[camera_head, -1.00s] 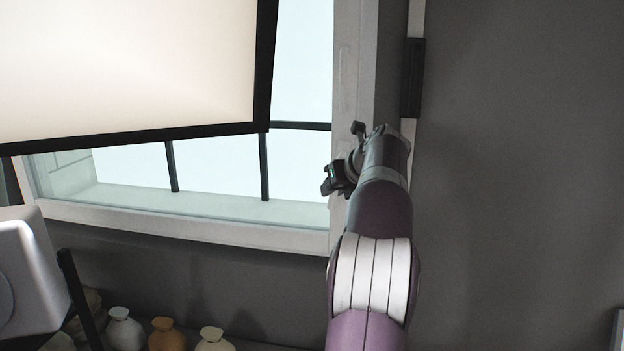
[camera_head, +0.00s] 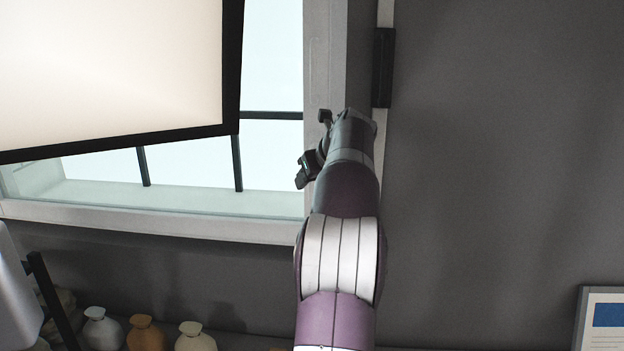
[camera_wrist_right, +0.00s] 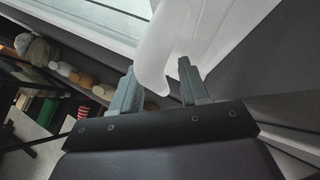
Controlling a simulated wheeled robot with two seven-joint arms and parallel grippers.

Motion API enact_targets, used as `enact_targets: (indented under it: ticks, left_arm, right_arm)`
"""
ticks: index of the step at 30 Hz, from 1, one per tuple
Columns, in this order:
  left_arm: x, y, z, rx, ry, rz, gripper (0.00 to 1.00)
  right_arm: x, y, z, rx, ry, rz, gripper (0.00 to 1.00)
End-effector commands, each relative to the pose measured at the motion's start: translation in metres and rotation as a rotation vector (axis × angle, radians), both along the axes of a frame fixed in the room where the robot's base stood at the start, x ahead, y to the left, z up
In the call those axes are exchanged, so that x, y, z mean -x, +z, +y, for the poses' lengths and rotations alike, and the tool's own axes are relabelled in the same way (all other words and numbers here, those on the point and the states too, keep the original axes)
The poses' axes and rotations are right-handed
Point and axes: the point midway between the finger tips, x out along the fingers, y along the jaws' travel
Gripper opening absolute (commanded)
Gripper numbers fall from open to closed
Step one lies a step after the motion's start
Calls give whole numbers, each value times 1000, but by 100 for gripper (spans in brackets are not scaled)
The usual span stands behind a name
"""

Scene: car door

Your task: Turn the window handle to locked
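The window handle (camera_wrist_right: 168,48) shows in the right wrist view as a smooth white lever with a rounded lower end. That end lies between the two fingers of my right gripper (camera_wrist_right: 158,70). The fingers are apart, one on each side of the lever; a gap shows beside the right finger, and contact at the left one is unclear. In the head view my right gripper (camera_head: 315,143) is at the white window frame (camera_head: 323,60), partly behind my wrist. The handle is hidden there. My left gripper is not in view.
A large pale panel with a black border (camera_head: 110,75) hangs in front of the window at left. Several small jars (camera_head: 146,334) stand below the sill. A framed picture (camera_head: 603,318) is at the lower right. The grey wall (camera_head: 490,150) right of my arm is mostly bare.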

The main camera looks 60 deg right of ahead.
Motion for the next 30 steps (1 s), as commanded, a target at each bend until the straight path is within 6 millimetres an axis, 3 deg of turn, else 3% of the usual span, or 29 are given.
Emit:
enact_targets:
  ticks: [10,15,22,30]
  left_arm:
    - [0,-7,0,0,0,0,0]
    - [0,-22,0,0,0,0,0]
    - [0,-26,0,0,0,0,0]
    - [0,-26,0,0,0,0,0]
  right_arm:
    - [7,4,3,-1,-1,1,44]
    - [35,32,19,3,-3,0,44]
    - [70,74,38,1,-2,-1,44]
    - [81,86,46,-3,0,2,44]
